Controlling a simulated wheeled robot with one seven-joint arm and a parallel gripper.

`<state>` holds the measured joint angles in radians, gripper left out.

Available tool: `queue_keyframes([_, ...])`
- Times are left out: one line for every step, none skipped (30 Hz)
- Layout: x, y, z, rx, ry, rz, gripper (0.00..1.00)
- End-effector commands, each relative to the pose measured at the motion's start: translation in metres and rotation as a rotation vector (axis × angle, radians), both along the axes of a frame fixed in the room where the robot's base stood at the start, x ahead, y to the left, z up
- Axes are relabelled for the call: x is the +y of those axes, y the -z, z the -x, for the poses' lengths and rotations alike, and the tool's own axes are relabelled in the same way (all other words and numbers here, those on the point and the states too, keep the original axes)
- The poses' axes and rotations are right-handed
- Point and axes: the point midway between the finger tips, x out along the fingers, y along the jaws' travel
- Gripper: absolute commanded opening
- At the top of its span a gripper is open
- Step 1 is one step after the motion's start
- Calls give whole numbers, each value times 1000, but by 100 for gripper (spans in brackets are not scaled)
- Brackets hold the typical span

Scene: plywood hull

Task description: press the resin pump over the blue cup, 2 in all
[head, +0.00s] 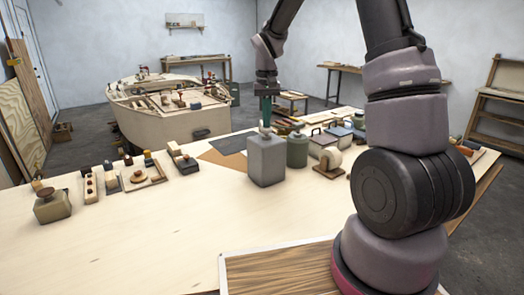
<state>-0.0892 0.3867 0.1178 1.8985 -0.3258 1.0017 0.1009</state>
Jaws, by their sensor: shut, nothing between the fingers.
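A grey square-sided container (266,160) stands upright near the middle of the bench, with a small pale top that looks like a pump head. My gripper (265,119) points straight down, directly above that top. Its teal fingers are shut and hold nothing. The fingertips are at or just above the top; I cannot tell whether they touch it. I cannot make out a blue cup; the area behind the container is hidden.
A squat olive jar (52,206) and several wooden blocks line the left. The front bench top (150,240) is clear. A plywood hull (165,115) stands behind.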

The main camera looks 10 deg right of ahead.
Motion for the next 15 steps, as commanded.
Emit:
queue_keyframes([0, 2, 1, 3, 0, 1, 0])
queue_keyframes([0, 1, 1, 3, 0, 1, 0])
queue_keyframes([0, 1, 1, 3, 0, 1, 0])
queue_keyframes([0, 2, 1, 3, -1, 1, 0])
queue_keyframes([0, 2, 1, 3, -1, 1, 0])
queue_keyframes([0, 2, 1, 3, -1, 1, 0])
queue_keyframes([0, 1, 1, 3, -1, 1, 0])
queue_keyframes([0, 1, 1, 4, -1, 0, 0])
queue_keyframes([0, 0, 1, 4, -1, 0, 0])
queue_keyframes([0, -1, 1, 4, 0, 0, 0])
queue_keyframes([0, -2, 1, 4, 0, 0, 0])
queue_keyframes([0, -3, 1, 4, 0, 0, 0])
queue_keyframes([0, -5, 1, 4, 0, 0, 0])
queue_keyframes([0, -7, 1, 3, -1, 1, 0])
queue_keyframes([0, -9, 0, 3, -1, 1, 0])
